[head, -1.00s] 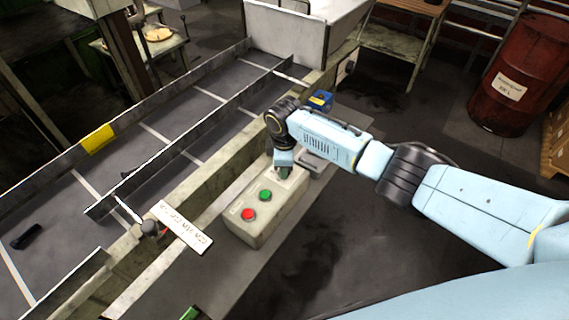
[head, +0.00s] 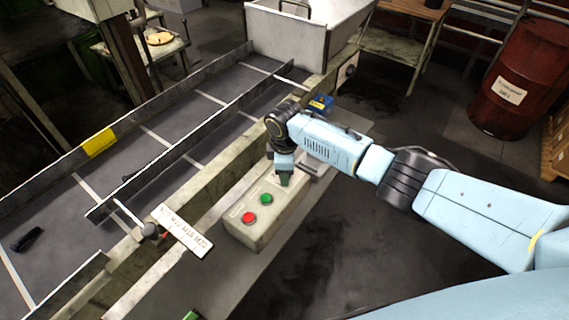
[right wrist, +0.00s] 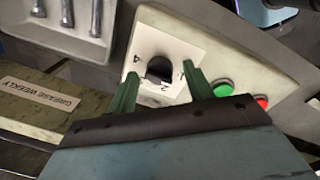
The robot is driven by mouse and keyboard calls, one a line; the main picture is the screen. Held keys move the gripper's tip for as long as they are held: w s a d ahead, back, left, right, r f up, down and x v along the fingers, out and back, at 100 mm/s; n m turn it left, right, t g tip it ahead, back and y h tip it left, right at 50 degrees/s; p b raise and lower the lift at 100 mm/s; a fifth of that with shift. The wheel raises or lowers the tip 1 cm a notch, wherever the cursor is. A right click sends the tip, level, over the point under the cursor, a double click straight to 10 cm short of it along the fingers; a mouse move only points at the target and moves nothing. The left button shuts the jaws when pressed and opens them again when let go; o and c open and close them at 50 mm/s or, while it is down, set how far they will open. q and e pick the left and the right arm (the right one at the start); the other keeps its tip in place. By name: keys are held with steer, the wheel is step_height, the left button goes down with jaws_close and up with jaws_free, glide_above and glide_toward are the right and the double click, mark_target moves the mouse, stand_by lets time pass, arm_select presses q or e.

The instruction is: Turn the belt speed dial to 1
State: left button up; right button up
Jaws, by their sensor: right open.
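The belt speed dial (right wrist: 159,69) is a dark knob on a white plate (right wrist: 188,52) with printed numbers, seen in the right wrist view. Which number it points at is unclear. The plate is on a pale control box (head: 262,225) beside the conveyor. My right gripper (right wrist: 160,72) is open, its green fingers on either side of the dial; I cannot tell if they touch it. In the head view, my right gripper (head: 284,180) points down at the box's far end and hides the dial. A green tip (head: 191,314) at the bottom edge may be my left gripper.
A green button (head: 266,199) and a red button (head: 249,217) sit on the same box, near the dial. The conveyor (head: 165,160) with rails runs along the left. A white sign (head: 183,230) sticks out near the box. A red drum (head: 515,80) stands far right.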

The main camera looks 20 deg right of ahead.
step_height(320, 180, up, 13)
steer(key=shift+s+a+r, duration=0.15)
steer(key=shift+s+a, duration=0.05)
steer(key=shift+s, duration=0.25)
stand_by(0.3)
